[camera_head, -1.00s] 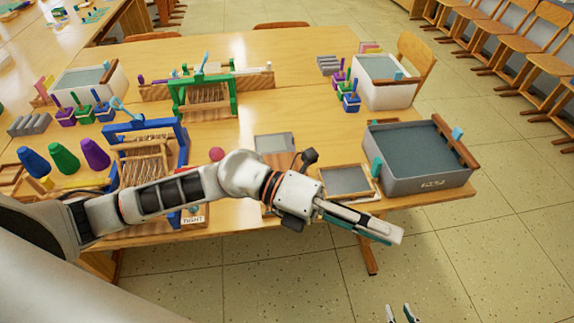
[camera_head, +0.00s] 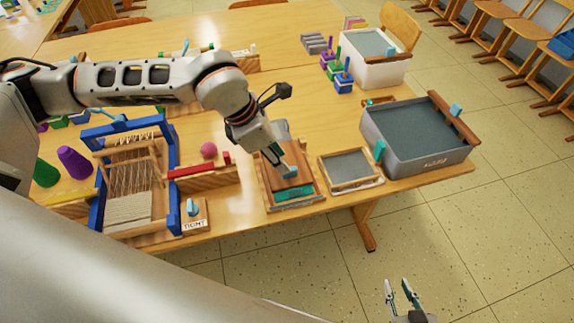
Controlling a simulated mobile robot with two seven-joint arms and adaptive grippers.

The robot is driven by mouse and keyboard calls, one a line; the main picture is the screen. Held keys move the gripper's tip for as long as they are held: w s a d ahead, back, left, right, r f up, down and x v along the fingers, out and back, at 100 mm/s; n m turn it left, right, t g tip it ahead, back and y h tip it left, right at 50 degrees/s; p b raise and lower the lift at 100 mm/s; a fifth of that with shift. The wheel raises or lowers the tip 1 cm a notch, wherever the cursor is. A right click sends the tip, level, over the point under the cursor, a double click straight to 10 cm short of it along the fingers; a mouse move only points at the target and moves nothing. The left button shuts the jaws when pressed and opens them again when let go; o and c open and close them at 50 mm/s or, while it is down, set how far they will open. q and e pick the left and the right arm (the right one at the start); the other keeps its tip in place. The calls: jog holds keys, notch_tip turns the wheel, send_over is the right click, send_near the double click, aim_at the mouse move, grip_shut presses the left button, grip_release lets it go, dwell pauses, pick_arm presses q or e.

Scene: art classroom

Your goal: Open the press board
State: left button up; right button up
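The press board appears to be the brown wooden board (camera_head: 271,178) in a light wood frame near the table's front edge, left of the small mesh frame. It lies flat, with a teal strip (camera_head: 294,193) along its front. My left gripper (camera_head: 290,174) reaches down over it from the upper left, its tips at or just above the board. Its fingers overlap, so I cannot tell whether they are open or touching the board. The gripper hides part of the board's back. My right gripper (camera_head: 402,292) is low in the picture, off the table, open and empty.
A grey tub (camera_head: 425,172) and mesh frame (camera_head: 350,170) stand to the right. A blue loom (camera_head: 92,215), pink ball (camera_head: 208,150), red-topped wooden block (camera_head: 205,180) and "TIGHT" sign (camera_head: 195,225) stand to the left. Open floor lies in front.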

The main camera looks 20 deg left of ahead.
pick_arm(q)
jog(key=shift+x, duration=2.65)
grip_shut()
